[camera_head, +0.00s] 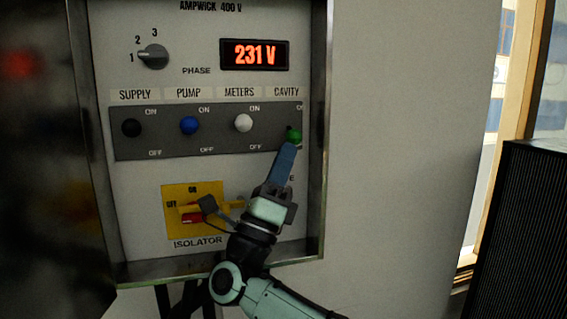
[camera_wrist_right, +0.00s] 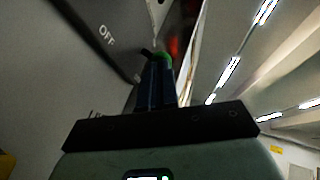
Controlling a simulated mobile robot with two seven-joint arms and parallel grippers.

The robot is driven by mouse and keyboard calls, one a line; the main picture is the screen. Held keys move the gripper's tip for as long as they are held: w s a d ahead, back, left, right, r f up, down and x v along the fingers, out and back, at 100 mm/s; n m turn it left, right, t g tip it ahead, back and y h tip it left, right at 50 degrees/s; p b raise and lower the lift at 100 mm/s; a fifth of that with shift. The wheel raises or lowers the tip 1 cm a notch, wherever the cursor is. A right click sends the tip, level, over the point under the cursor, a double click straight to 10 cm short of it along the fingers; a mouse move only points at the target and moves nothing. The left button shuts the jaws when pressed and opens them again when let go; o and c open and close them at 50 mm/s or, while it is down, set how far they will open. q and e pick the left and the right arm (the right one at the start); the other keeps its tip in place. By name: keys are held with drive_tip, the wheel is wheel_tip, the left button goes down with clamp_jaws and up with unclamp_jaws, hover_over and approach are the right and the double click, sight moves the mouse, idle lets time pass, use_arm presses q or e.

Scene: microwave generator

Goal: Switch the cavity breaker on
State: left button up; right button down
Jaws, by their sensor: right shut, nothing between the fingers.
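The cavity breaker is a green knob (camera_head: 294,135) at the right end of the dark breaker strip (camera_head: 217,140), under the CAVITY label. My right gripper (camera_head: 290,148) is shut and empty, its blue fingertips right at the underside of the green knob. Whether they touch it I cannot tell for sure. The fingers hide the OFF mark and part of the strip below the knob. In the right wrist view the shut fingers (camera_wrist_right: 159,75) point at the green knob (camera_wrist_right: 163,60), which shows just beyond the tips. My left gripper is not in view.
Black, blue and white knobs for SUPPLY (camera_head: 131,128), PUMP (camera_head: 189,125) and METERS (camera_head: 243,123) sit left on the strip. The display (camera_head: 254,54) reads 231 V. A yellow isolator plate (camera_head: 178,222) lies below. The cabinet's metal rim (camera_head: 322,120) stands close right of the gripper.

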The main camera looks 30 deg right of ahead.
sight(288, 139)
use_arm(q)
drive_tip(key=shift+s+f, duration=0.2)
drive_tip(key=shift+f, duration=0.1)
use_arm(e)
drive_tip(key=shift+s+a+r+n+t+y, duration=0.1)
drive_tip(key=shift+s+n+t+y, duration=0.05)
drive_tip(key=shift+n+t+y, duration=0.6)
drive_tip(key=shift+s+r+n+t+y, duration=0.1)
drive_tip(key=shift+n+t+y, duration=0.45)
drive_tip(key=shift+n, duration=0.3)
drive_tip(key=shift+s+r+n+t+y+b, duration=0.3)
drive_tip(key=shift+r+n+t+y+b, duration=0.1)
drive_tip(key=shift+n+y+b, duration=0.2)
drive_tip(key=shift+s+r+n+y, duration=0.2)
drive_tip(key=shift+r+n+y, duration=0.1)
drive_tip(key=shift+n, duration=0.1)
drive_tip(key=r+n+y, duration=0.1)
drive_tip(key=n+y+p, duration=0.1)
drive_tip(key=n+y, duration=0.1)
drive_tip(key=r+n+t+y+p, duration=0.1)
drive_tip(key=y, duration=0.1)
drive_tip(key=shift+s+a+r+n, duration=0.2)
drive_tip(key=shift+s+r+n, duration=0.1)
drive_tip(key=shift+n, duration=0.1)
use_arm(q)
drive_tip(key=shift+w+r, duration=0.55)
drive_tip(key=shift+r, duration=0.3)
use_arm(e)
drive_tip(key=shift+f, duration=0.15)
drive_tip(key=shift+d, duration=0.1)
